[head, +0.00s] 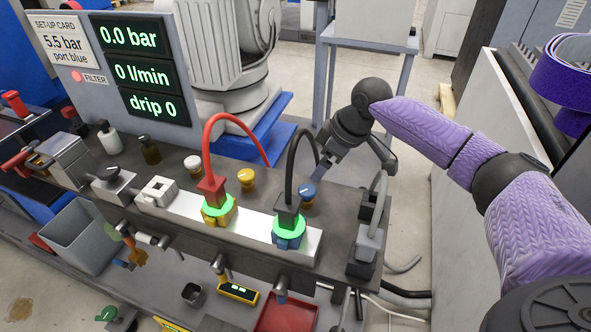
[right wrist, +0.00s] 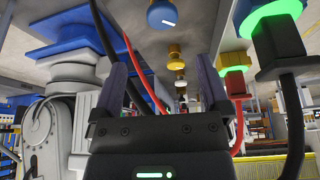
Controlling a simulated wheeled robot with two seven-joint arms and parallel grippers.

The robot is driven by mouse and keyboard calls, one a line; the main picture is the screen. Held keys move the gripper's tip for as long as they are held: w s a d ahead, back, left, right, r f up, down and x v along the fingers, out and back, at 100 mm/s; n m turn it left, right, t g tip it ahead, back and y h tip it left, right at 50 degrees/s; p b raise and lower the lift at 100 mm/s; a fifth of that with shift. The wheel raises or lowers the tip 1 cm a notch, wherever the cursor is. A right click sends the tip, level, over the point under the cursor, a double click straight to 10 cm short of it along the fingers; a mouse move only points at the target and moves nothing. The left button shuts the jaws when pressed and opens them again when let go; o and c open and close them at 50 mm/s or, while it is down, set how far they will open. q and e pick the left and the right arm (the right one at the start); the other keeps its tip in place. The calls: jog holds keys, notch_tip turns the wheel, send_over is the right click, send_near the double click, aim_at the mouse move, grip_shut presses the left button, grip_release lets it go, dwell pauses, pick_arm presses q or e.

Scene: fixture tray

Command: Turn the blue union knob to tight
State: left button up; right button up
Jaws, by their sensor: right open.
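The blue knob (head: 307,192), with a white mark on top, sits on the dark bench top behind the black hose. It also shows at the top of the right wrist view (right wrist: 163,14), beyond the fingertips. My right gripper (head: 320,170) is close behind the knob in the head view, and I see no contact. Its two fingers stand apart with no object gripped in the right wrist view (right wrist: 165,72). A blue port fitting (head: 288,240) with a glowing green ring holds the black hose's plug (head: 287,212). My left gripper is not in view.
A yellow knob (head: 246,178) and a white knob (head: 193,163) stand left of the blue one. A red hose (head: 208,145) arches nearby into a yellow fitting (head: 219,216). The display (head: 134,39) reads 0.0 bar, 0 l/min, drip 0. The card (head: 62,40) reads 5.5 bar, port blue.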

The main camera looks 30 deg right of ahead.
aim_at(307, 190)
jog(key=b+x, duration=0.1)
jog(key=x, duration=0.1)
jog(key=b+x, duration=0.1)
jog(key=x, duration=0.2)
jog(key=b+x, duration=0.1)
jog(key=x, duration=0.2)
jog(key=shift+s, duration=0.3)
jog(key=shift+w+a+f+b, duration=0.15)
jog(key=shift+a+f+b, duration=0.05)
jog(key=shift+f+b, duration=0.25)
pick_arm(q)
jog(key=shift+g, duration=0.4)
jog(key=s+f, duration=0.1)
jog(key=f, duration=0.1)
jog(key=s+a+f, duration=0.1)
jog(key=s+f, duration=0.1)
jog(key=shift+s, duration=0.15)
